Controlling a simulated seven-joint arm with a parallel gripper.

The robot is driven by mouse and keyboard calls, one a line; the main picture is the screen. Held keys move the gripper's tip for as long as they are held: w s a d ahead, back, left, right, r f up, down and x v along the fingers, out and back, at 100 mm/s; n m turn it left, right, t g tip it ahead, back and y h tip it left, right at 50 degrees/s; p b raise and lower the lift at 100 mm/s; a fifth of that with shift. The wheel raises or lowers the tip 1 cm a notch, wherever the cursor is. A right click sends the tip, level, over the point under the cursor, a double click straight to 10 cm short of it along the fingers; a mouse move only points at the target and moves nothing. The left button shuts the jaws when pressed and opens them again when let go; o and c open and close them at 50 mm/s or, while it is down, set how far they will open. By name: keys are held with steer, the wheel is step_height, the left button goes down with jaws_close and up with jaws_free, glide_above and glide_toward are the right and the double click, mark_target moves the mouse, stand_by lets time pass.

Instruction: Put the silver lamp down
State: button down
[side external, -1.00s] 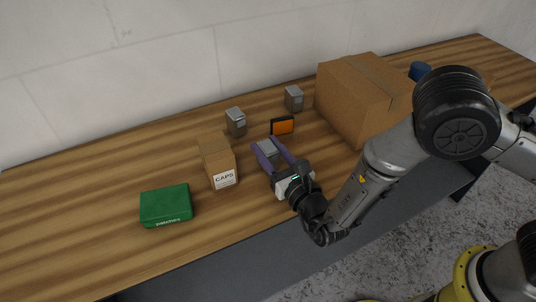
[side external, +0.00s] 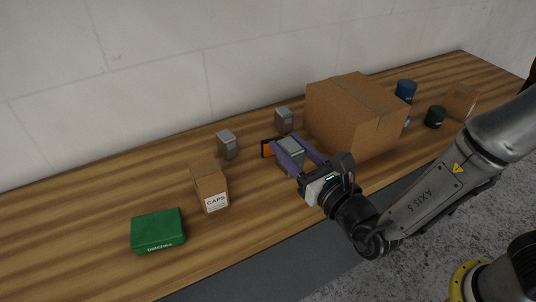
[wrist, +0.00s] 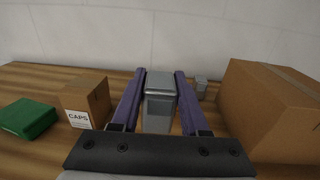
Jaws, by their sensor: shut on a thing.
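A silver lamp (side external: 292,150), a small grey box-shaped block, is held upright between the purple fingers of my gripper (side external: 287,143). In the wrist view the same lamp (wrist: 160,98) stands between the two fingers. My gripper is shut on it, over the wooden bench, left of the big cardboard box. I cannot tell whether its base touches the bench. Two similar silver blocks stand farther back, one to the left (side external: 227,144) and one behind (side external: 283,119); the latter also shows in the wrist view (wrist: 201,84).
An orange-faced dark block (side external: 267,148) is partly hidden behind my gripper. The big cardboard box (side external: 350,120) is close on the right. A CAPS carton (side external: 210,187) and a green box (side external: 157,230) are left. Bench (side external: 255,215) in front is clear.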

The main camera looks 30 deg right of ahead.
steer(key=s+d+r, duration=0.3)
steer(key=s, duration=0.3)
steer(key=w+d+r+m+g+h, duration=0.1)
steer(key=d+r+m+h, duration=0.25)
steer(key=d+r, duration=0.55)
steer(key=w+d+r+m+h, duration=0.15)
steer(key=d+r+h, duration=0.3)
steer(key=d, duration=0.95)
glide_above(358, 94)
step_height(358, 94, down, 9)
steer(key=shift+f, duration=1.6)
steer(key=shift+f, duration=0.1)
